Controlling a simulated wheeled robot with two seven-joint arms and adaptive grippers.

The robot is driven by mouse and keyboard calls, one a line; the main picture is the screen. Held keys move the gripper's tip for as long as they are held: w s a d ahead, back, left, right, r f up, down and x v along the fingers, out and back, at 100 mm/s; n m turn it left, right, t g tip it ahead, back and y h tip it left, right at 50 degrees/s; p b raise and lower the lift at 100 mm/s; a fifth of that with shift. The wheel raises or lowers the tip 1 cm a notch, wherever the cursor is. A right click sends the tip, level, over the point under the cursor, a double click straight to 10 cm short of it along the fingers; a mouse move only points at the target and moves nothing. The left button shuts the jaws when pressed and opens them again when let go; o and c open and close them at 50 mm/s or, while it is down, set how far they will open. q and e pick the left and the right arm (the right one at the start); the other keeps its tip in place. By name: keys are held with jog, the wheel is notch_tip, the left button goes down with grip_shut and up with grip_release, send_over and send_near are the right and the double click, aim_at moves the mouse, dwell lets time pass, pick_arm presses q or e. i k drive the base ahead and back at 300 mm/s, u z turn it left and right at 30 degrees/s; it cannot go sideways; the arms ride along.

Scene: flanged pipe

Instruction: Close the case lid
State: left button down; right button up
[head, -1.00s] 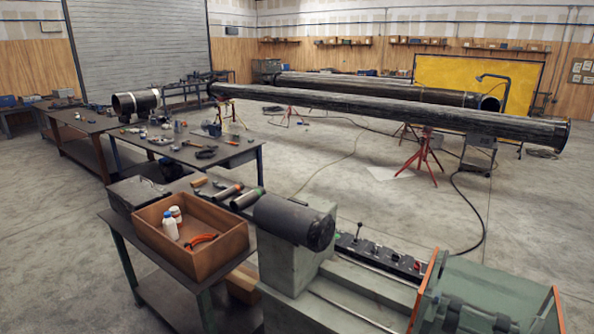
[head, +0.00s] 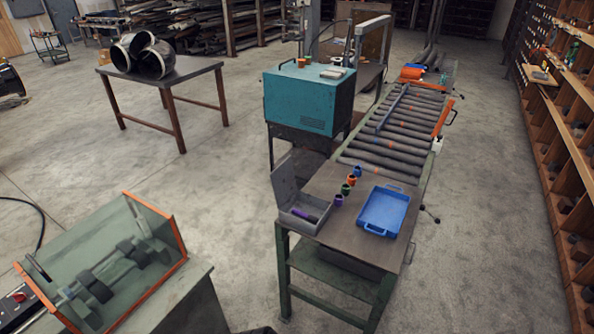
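A small grey case (head: 304,224) stands open on the near left part of a metal-topped table (head: 345,240). Its lid (head: 286,183) is raised steeply at the case's left and back side. A purple item (head: 304,214) lies inside the case. Neither of my grippers can be made out in the head view. A small dark shape shows at the bottom edge, too little to tell what it is.
A blue tray (head: 405,207) and several small coloured pieces (head: 345,188) share the table. A roller conveyor (head: 385,138) adjoins its far end. A teal cabinet (head: 308,100) stands behind. A green machine guard (head: 120,260) is at lower left. Wooden shelving (head: 575,170) lines the right. Open floor lies between.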

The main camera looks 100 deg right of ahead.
aim_at(282, 178)
jog(key=z, duration=3.2)
jog(key=i, duration=0.35)
